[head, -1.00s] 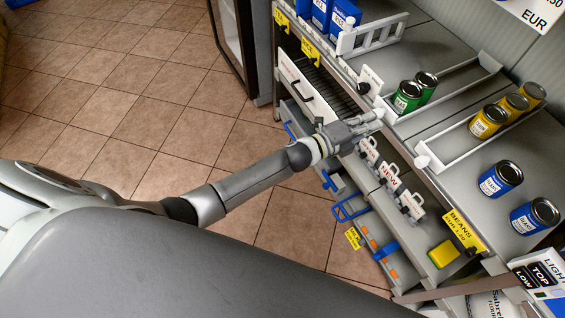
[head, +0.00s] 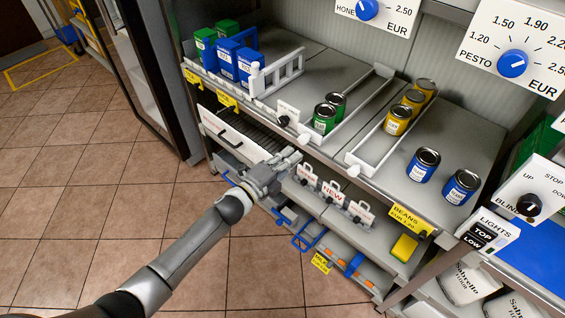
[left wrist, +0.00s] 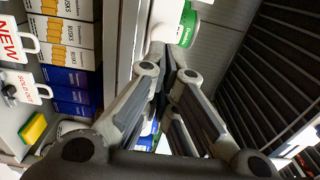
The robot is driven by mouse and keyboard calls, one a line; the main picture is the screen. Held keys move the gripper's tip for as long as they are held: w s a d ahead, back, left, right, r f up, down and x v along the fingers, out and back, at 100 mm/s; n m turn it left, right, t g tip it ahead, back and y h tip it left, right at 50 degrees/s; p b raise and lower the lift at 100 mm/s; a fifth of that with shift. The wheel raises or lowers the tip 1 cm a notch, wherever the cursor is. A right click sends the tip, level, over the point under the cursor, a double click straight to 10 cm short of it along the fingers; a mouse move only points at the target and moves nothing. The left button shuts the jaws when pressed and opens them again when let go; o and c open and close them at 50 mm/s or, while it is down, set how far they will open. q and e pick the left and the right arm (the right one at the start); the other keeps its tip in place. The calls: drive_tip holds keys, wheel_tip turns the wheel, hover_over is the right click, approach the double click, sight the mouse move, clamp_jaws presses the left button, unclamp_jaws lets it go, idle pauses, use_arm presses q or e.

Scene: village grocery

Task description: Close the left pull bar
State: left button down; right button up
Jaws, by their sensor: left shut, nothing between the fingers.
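The left pull bar (head: 358,104) is a white rail on the top shelf, running from the front edge toward the back wall. Two green cans (head: 325,117) stand beside it. Its front end has a small white knob (head: 303,139). A similar right pull bar (head: 367,138) has yellow cans (head: 398,119) beside it. My left gripper (head: 294,157) is shut and empty at the shelf's front edge, just below that knob in the picture; I cannot tell whether they touch. In the left wrist view its fingertips (left wrist: 168,52) meet below a green can (left wrist: 180,20). My right gripper is not in view.
A white fence (head: 278,75) and blue boxes (head: 237,58) stand left on the shelf. Blue cans (head: 424,164) stand right. White tags (head: 332,193) and a drawer front (head: 232,134) sit below the edge. Open tiled floor (head: 90,200) lies left.

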use_arm(q)
drive_tip(key=v, duration=1)
drive_tip(key=s+a+f+n+g+y, duration=0.25)
drive_tip(key=s+a+f+n, duration=0.2)
drive_tip(key=f, duration=0.55)
drive_tip(key=s+a+f+n+g+y, duration=0.1)
drive_tip(key=s+a+f+n+y, duration=0.3)
drive_tip(key=f, duration=0.7)
drive_tip(key=s+a+f+n+g+y, duration=0.1)
drive_tip(key=s+a+f+n+y, duration=0.3)
drive_tip(key=f, duration=0.6)
drive_tip(key=s+a+f+n+g, duration=0.1)
drive_tip(key=s+f+n+g, duration=0.2)
drive_tip(key=s, duration=0.7)
drive_tip(key=s+a+f+n+g, duration=0.1)
drive_tip(key=s+f+n+g, duration=0.1)
drive_tip(key=s+f+n, duration=0.2)
drive_tip(key=s+f+n+g, duration=0.3)
drive_tip(key=s+f, duration=0.5)
drive_tip(key=s, duration=1)
drive_tip(key=shift+s+a+f+n+g, duration=0.15)
drive_tip(key=shift+s+a+n+g, duration=0.1)
drive_tip(key=shift+a+n+g, duration=0.15)
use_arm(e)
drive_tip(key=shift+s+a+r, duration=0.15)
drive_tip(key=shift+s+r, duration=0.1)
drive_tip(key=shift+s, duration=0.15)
